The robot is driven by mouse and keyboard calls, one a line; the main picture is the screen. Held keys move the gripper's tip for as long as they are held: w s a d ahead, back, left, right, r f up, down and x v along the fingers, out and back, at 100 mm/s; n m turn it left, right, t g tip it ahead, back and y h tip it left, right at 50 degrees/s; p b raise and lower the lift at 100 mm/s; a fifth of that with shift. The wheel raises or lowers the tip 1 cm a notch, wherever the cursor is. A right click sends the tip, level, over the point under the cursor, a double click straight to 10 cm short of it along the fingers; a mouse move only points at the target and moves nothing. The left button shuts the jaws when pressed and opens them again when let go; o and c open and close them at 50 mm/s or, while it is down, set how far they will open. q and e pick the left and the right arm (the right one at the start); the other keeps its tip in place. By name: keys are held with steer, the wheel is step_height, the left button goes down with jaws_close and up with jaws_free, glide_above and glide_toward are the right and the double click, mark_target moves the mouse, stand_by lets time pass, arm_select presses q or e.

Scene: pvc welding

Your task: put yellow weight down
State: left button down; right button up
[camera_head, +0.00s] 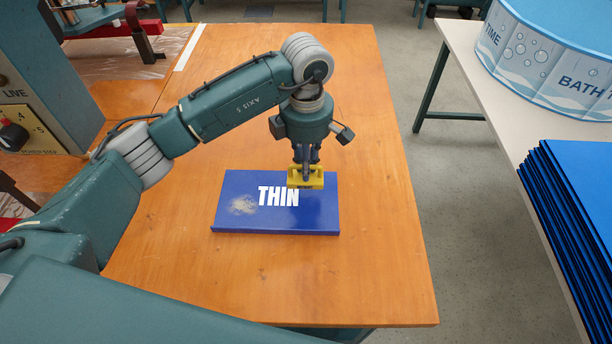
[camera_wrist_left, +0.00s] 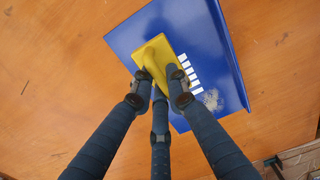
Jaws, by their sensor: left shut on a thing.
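The yellow weight (camera_head: 306,180) is a small block in the head view, over the upper right part of a blue panel marked THIN (camera_head: 320,220). My left gripper (camera_head: 306,166) is shut on the weight from above. In the left wrist view the fingers (camera_wrist_left: 158,84) close around a raised part of the yellow weight (camera_wrist_left: 152,52), with the blue panel (camera_wrist_left: 205,35) beneath. I cannot tell whether the weight touches the panel or is slightly above it. The right gripper is not in view.
The panel lies flat on a wooden table (camera_head: 380,270) with clear wood around it. A machine with a dial (camera_head: 14,135) stands at the left. A white table (camera_head: 470,60) at the right holds a stack of blue sheets (camera_head: 575,190) and a round bath tub (camera_head: 550,60).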

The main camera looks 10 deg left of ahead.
arm_select(q)
steer(key=shift+f, duration=0.8)
step_height(320, 180, down, 4)
steer(key=shift+w+r+p, duration=0.1)
steer(key=shift+r+p, duration=0.05)
steer(key=shift+p, duration=0.2)
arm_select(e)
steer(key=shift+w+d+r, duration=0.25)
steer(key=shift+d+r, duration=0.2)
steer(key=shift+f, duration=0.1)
arm_select(q)
steer(key=c, duration=1.7)
jaws_free()
